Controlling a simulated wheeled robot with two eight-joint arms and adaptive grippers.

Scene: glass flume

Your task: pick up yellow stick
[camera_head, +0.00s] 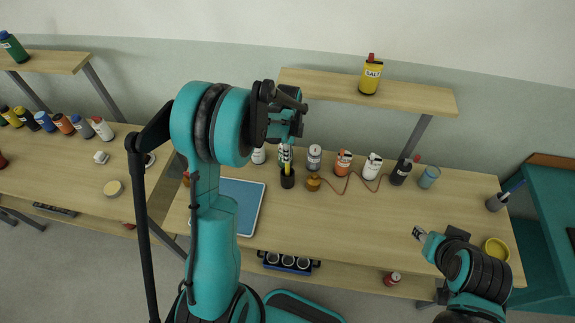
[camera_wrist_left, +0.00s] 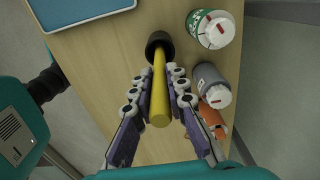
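The yellow stick (camera_wrist_left: 160,95) stands in a round black holder (camera_wrist_left: 160,44) in the left wrist view. In the head view the stick (camera_head: 287,157) rises from the dark holder (camera_head: 287,180) on the bench, its upper part partly hidden by my gripper. My left gripper (camera_wrist_left: 162,76) is open, with one finger on each side of the stick and gaps showing between. In the head view my left gripper (camera_head: 286,140) is directly above the holder. My right gripper (camera_head: 419,234) is over the right of the bench, away from the stick; its finger opening is too small to judge.
A white-and-green bottle (camera_wrist_left: 212,29) and a grey bottle (camera_wrist_left: 211,85) stand close to the holder. More bottles, including an orange one (camera_head: 343,162), line the bench back. A blue tray (camera_head: 242,204) lies left. The bench's middle right (camera_head: 370,220) is clear.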

